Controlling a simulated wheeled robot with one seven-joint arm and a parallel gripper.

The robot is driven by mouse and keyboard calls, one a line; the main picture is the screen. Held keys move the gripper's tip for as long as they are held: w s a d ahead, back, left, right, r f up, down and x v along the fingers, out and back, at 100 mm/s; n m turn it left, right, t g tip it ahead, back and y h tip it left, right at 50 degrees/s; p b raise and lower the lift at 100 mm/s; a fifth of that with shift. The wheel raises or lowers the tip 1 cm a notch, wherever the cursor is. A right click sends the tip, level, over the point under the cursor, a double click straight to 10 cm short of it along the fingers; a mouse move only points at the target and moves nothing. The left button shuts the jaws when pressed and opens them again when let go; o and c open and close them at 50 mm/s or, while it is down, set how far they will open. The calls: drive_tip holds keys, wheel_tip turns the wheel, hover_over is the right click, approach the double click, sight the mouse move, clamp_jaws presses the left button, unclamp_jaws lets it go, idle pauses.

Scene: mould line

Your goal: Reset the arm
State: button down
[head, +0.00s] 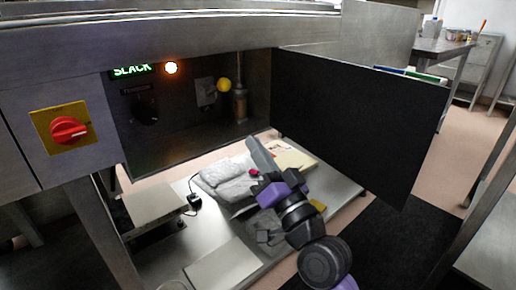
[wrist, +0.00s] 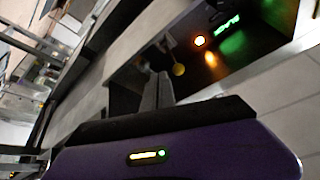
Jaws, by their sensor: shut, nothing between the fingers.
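My arm reaches up from the lower right in the head view, its black and purple links in front of the low shelf. My gripper (head: 256,146) points up and left toward the open cabinet, in front of its opening. Its grey fingers are together and hold nothing. In the wrist view my gripper (wrist: 157,82) also shows shut, above the purple wrist housing. The cabinet (head: 190,120) has a green SLACK display (head: 132,71), a lit orange lamp (head: 171,68), a black knob (head: 144,110) and a yellow ball-shaped knob (head: 223,85).
The black cabinet door (head: 360,120) stands open to the right of my gripper. A red rotary switch (head: 68,130) on a yellow plate is at the left. Grey bundles (head: 228,180) and papers (head: 288,157) lie on the shelf below. A table (head: 440,47) stands back right.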

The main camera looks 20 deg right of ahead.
drive_tip(key=shift+r, duration=0.1)
drive_tip(key=s+f+n+g+h, duration=0.1)
drive_tip(key=s+f+g, duration=0.2)
drive_tip(key=s+f, duration=0.8)
drive_tip(key=s+d+f+n+g+h, duration=0.15)
drive_tip(key=s+f, duration=0.35)
drive_tip(key=s, duration=1.3)
drive_tip(key=s+f+n+g+h, duration=0.1)
drive_tip(key=s+f+n+g, duration=0.15)
drive_tip(key=s+f, duration=0.85)
drive_tip(key=s+r+p, duration=0.3)
drive_tip(key=r+p, duration=3.2)
drive_tip(key=r, duration=0.3)
drive_tip(key=shift+s+a+r+m+g, duration=0.2)
drive_tip(key=shift+a+m+g, duration=0.1)
drive_tip(key=shift+g, duration=0.1)
